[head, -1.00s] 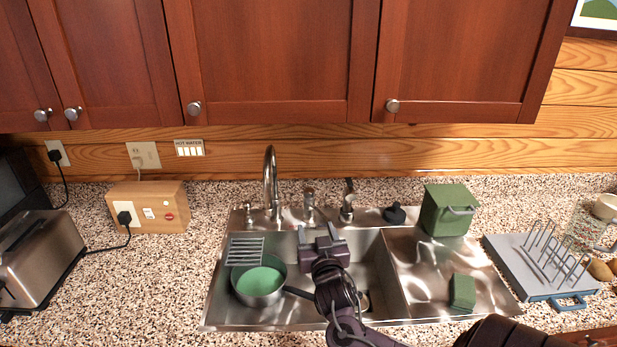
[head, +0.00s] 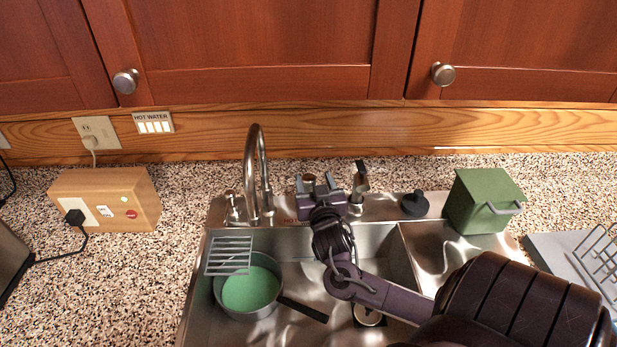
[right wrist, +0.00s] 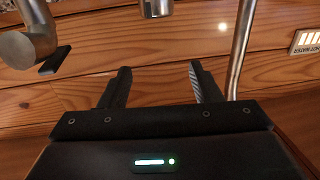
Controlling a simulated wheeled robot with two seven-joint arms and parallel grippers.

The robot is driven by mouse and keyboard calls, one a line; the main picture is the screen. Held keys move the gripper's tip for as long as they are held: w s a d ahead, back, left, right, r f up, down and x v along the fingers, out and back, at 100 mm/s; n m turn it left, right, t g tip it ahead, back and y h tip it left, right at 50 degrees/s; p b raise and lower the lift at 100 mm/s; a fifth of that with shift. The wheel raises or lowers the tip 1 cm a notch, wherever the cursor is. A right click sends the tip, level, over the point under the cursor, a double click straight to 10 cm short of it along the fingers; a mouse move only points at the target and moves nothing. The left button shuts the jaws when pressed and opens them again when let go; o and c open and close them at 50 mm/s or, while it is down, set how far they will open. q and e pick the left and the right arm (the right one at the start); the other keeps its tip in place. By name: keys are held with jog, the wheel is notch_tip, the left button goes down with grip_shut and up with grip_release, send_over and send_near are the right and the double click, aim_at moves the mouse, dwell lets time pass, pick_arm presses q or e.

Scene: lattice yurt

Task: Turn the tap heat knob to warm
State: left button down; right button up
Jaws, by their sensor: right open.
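The tap (head: 256,170) is a tall curved metal spout behind the sink. A short metal knob (head: 309,182) stands to its right, partly hidden behind my right gripper; red "HOT" lettering (head: 291,220) shows on the sink deck below. My right gripper (head: 316,182) is open and empty, in front of this knob. In the right wrist view a metal cylinder end (right wrist: 158,8), likely the same knob, shows at the top, beyond and between the open fingers (right wrist: 158,85), with no contact visible. The knob's setting cannot be read. My left gripper is out of view.
A metal lever handle (head: 358,188) stands close right of the gripper. A dark stopper (head: 415,204) and green box (head: 482,200) are further right. A pan (head: 250,290) and a rack (head: 230,255) are at the left basin. A "HOT WATER" indicator (head: 153,122) is on the wall.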

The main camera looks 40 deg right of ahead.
aim_at(310, 183)
notch_tip(310, 183, down, 5)
jog(key=b, duration=0.4)
jog(key=shift+f+b, duration=0.15)
jog(key=shift+b, duration=0.2)
jog(key=shift+w+d, duration=0.3)
jog(key=shift+w, duration=0.15)
jog(key=p+x, duration=0.2)
jog(key=x, duration=0.4)
jog(key=shift+w+d, duration=0.1)
jog(key=shift+w, duration=0.2)
jog(key=shift+c, duration=0.5)
grip_shut()
